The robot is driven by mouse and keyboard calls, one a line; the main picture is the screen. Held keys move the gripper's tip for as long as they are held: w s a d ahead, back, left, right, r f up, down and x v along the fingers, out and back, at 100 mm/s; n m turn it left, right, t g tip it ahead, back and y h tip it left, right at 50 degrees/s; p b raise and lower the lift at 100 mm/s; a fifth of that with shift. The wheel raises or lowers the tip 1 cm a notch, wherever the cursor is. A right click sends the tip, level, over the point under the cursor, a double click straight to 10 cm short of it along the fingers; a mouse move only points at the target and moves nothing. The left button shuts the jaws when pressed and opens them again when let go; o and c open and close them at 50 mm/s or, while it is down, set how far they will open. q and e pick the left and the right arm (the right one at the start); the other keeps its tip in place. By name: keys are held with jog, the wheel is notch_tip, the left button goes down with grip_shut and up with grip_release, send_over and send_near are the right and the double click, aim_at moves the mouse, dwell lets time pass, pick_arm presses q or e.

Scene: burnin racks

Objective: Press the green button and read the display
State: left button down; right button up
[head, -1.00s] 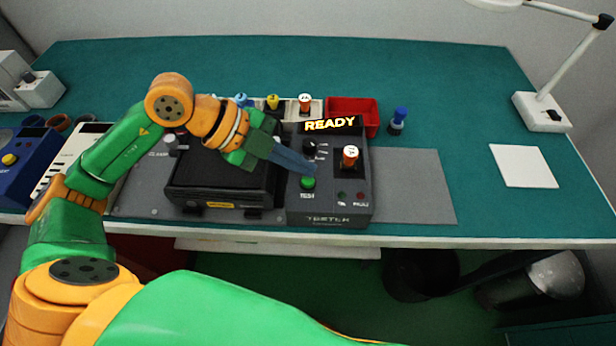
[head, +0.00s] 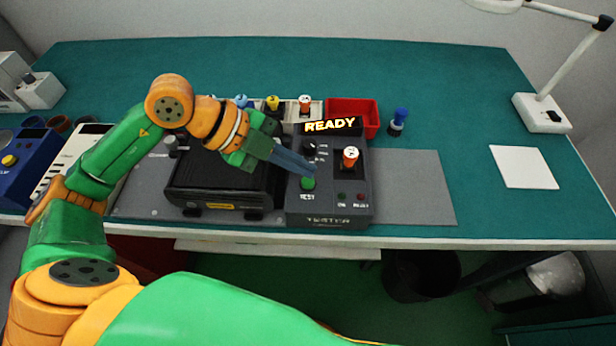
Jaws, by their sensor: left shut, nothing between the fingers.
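The dark grey tester (head: 330,208) stands near the front edge of the table. Its green button (head: 308,183), above the label TEST, is at its front left. Its display (head: 334,125) at the back reads READY in lit letters. An orange part with a white top (head: 350,157) stands upright in the tester's dark socket. My left gripper (head: 311,171) is shut and empty, its fingertips just above the green button. I cannot tell whether they touch it. My right gripper is not in view.
A black box-shaped device (head: 222,190) stands left of the tester, under my left forearm. Behind are a red bin (head: 352,112) and a tray with coloured parts.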

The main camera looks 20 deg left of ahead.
aim_at(301, 184)
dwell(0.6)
pick_arm(q)
jog(key=shift+f+b, duration=0.3)
jog(key=shift+f, duration=0.1)
jog(key=shift+f+b, duration=0.35)
jog(key=shift+f, duration=0.1)
dwell(0.4)
dwell(0.3)
jog(key=shift+r+p, duration=0.85)
jog(key=shift+r, duration=0.15)
notch_tip(301, 184, up, 5)
jog(key=p, duration=0.5)
